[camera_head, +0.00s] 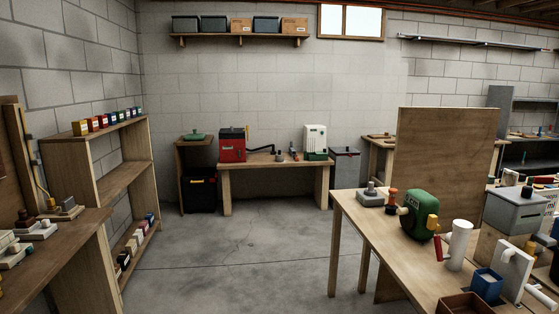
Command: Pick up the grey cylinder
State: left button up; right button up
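No thing stands out clearly as the grey cylinder. A pale, near-white upright cylinder (459,246) stands on the right wooden table (352,213), beside a round green device (420,214). A grey block with a rounded knob on top (371,194) sits near that table's far left corner. On the far bench (268,172), a small dark grey item (279,158) is too small to make out. Neither of my grippers shows in the head view.
Open concrete floor (230,250) lies in the middle. A wooden shelf unit (125,180) and a workbench (75,240) line the left. An upright wooden panel (445,160) rises behind the right table. A blue open box (487,284) and a brown tray (463,304) sit near its front.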

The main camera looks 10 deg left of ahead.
aim_at(278, 157)
jog(key=i+j+u, duration=0.25)
jog(key=i, duration=0.75)
jog(key=i+j+u, duration=0.1)
jog(key=i+u, duration=0.15)
jog(key=i, duration=1.95)
jog(key=i+z, duration=0.1)
jog(key=i, duration=1.1)
jog(key=i+l+z, duration=0.2)
jog(key=i, duration=0.4)
jog(key=i+j+z, duration=0.15)
jog(key=i, duration=0.45)
jog(key=i+z, duration=0.2)
jog(key=i, duration=0.45)
jog(key=i+j+z, duration=0.2)
jog(key=i, duration=0.4)
